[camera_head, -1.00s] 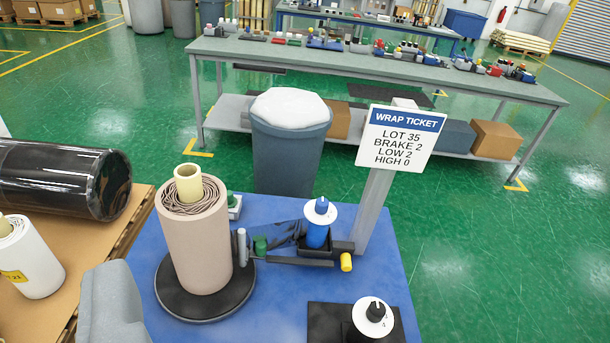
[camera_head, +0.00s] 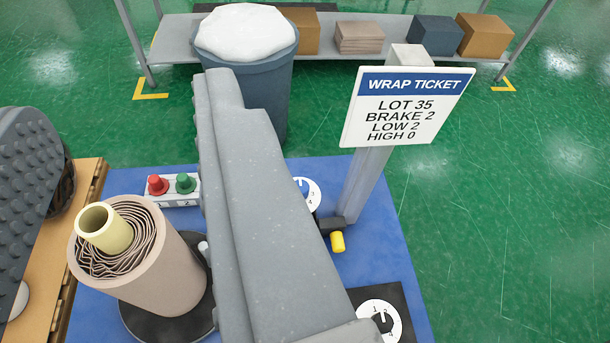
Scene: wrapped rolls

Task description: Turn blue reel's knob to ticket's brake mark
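The blue reel's white dial (camera_head: 313,198) shows partly past the right edge of my grey gripper finger. A part of its blue knob (camera_head: 303,187) shows; the reel body and the pointer are hidden. The wrap ticket (camera_head: 406,108) on a grey post reads LOT 35, BRAKE 2, LOW 2, HIGH 0. My gripper (camera_head: 122,95) is open and empty, with one smooth grey finger across the middle and what looks like its bumpy dark pad at the left edge. The grey finger is in front of the reel; I cannot tell whether they touch.
A beige wrapped roll (camera_head: 150,265) with a cream core stands on a black turntable at left. A button box (camera_head: 172,200) has red and green buttons. A second white dial (camera_head: 369,308) lies at front right. A yellow-tipped part (camera_head: 337,242) sits beside the post. A grey bin (camera_head: 262,85) stands behind.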

